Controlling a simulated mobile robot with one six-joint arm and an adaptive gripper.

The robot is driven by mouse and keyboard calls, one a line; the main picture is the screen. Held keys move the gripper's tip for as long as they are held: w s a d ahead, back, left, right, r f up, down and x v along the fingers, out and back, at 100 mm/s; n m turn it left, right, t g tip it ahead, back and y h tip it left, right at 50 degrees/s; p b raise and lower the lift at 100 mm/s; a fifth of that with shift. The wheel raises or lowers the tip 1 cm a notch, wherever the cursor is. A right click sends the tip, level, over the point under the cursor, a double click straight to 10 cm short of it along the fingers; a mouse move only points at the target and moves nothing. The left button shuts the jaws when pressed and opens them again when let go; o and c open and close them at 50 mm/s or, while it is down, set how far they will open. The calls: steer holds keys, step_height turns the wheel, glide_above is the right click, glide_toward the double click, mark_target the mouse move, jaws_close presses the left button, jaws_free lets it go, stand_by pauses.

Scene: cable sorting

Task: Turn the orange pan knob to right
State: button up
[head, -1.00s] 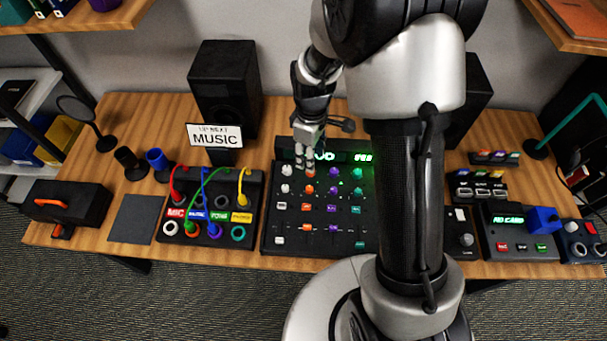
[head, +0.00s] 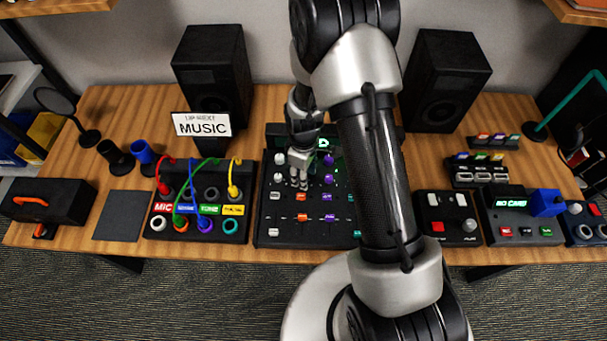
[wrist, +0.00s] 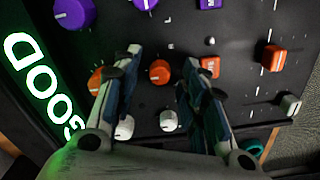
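The black mixer (head: 262,222) lies on the desk. In the wrist view, two orange knobs show: one (wrist: 97,80) nearer the lit GOOD screen, partly behind my left finger, and the lower-row orange knob (wrist: 160,72), which looks like the pan knob. A small light mark shows on it, apparently toward the screen side. My gripper (wrist: 163,62) is open, with one finger on each side of this knob. Visible gaps separate both fingers from it; their height above the panel is unclear. In the head view, my gripper (head: 300,180) hides both orange knobs.
Close neighbours are two white knobs (wrist: 168,120), purple knobs (wrist: 75,12) and an orange button (wrist: 209,67). An orange fader (wrist: 273,57) and a white fader (wrist: 290,103) lie farther along the panel. A cable patch box (head: 160,228) stands left of the mixer.

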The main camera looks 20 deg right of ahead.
jaws_close()
stand_by(0.5)
